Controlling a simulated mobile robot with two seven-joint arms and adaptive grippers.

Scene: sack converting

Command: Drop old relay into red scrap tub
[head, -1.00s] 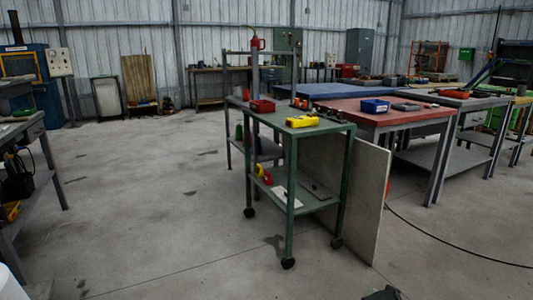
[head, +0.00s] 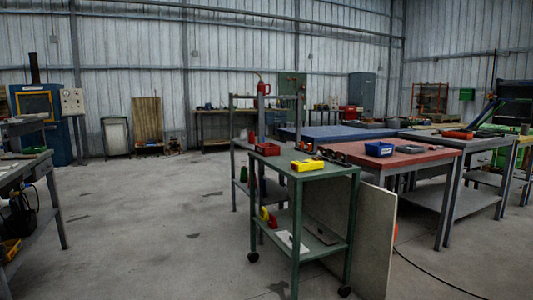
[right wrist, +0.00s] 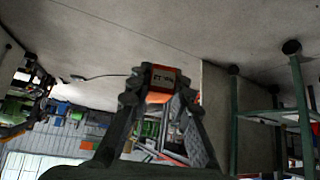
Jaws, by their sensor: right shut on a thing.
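My right gripper (right wrist: 160,92) shows in the right wrist view, its two dark fingers shut on a small orange block with a dark face, which looks like the old relay (right wrist: 162,78). It is held over bare floor. A small red open tub (head: 267,149), which may be the scrap tub, stands in the head view at the far left of the green trolley's top. Its inside is mostly hidden. The held relay is well apart from it. Neither gripper shows in the head view.
The green trolley (head: 325,170) carries a yellow device (head: 307,165) and dark parts. A pale panel (head: 375,240) leans beside it. A red-topped table (head: 400,158) with a blue bin (head: 379,149) stands behind right. Open floor (head: 150,220) lies left, before a bench (head: 30,170).

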